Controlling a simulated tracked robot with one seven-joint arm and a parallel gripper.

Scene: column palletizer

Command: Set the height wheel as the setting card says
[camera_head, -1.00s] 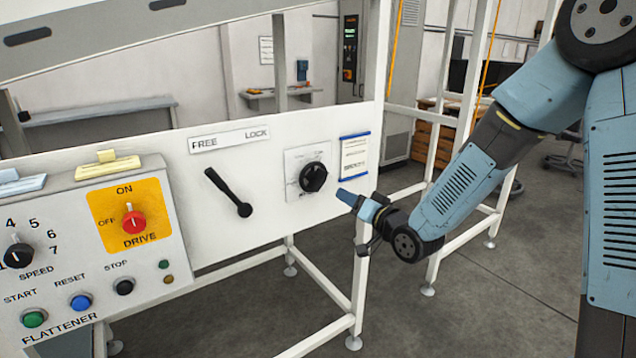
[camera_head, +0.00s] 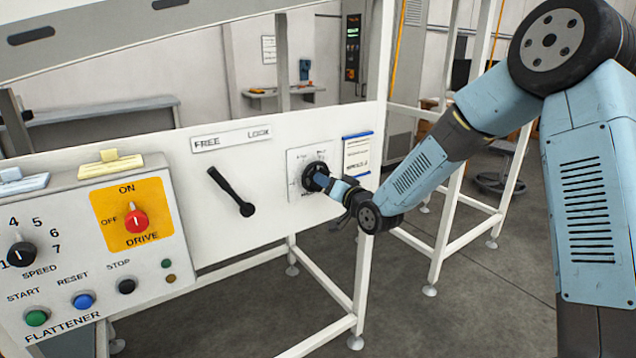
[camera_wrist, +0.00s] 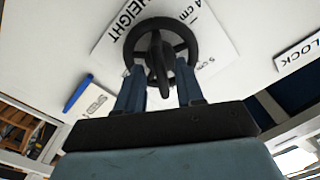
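The black height wheel (camera_head: 309,176) sits on a white scale plate (camera_head: 296,160) on the white panel; my gripper partly covers it in the head view. In the wrist view the wheel (camera_wrist: 190,38) has a round rim and a dark bar across its middle. The plate (camera_wrist: 115,40) reads HEIGHT, with 4 cm and 5 cm marks near the rim. My gripper (camera_wrist: 159,68) is open, its two blue fingers at the wheel, one on each side of the bar with gaps showing. The blue-edged card (camera_head: 357,157) is right of the wheel; its small print is not readable.
A black lever (camera_head: 232,192) under the FREE/LOCK label (camera_head: 231,139) is left of the wheel. A grey control box (camera_head: 60,250) with a red DRIVE knob (camera_head: 136,219) and several buttons stands further left. White frame legs (camera_head: 361,290) stand below; the floor at right is open.

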